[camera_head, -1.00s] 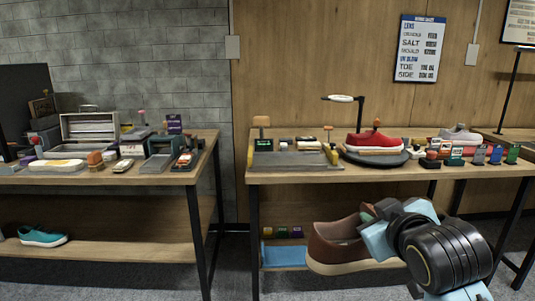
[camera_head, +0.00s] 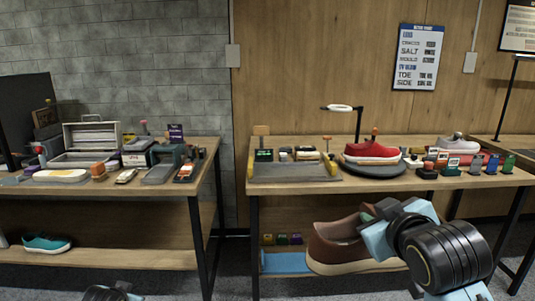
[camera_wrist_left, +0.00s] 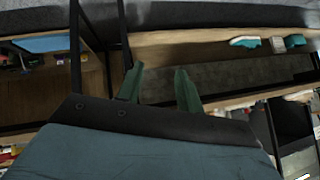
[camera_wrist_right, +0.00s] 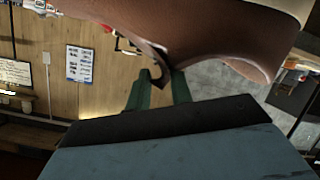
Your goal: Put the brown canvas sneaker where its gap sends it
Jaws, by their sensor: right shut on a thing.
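The brown sneaker (camera_head: 338,248), with a pale sole, is held in the air in front of the right table's lower shelf. My right gripper (camera_head: 372,212) is shut on its upper edge, and the sneaker's brown side fills the top of the right wrist view (camera_wrist_right: 215,35). Its far side and the gap are hidden. My left gripper is open and empty in the left wrist view (camera_wrist_left: 158,80), its fingers apart. In the head view only a dark part of my left arm shows at the bottom edge.
The right table (camera_head: 420,179) bears a grey tray (camera_head: 295,172), a red sneaker (camera_head: 371,152) on a round stand, a white sneaker (camera_head: 458,144) and several small coloured stands. The left table bears brushes and boxes. A teal sneaker (camera_head: 45,243) lies on its lower shelf. A blue mat (camera_head: 285,262) lies below right.

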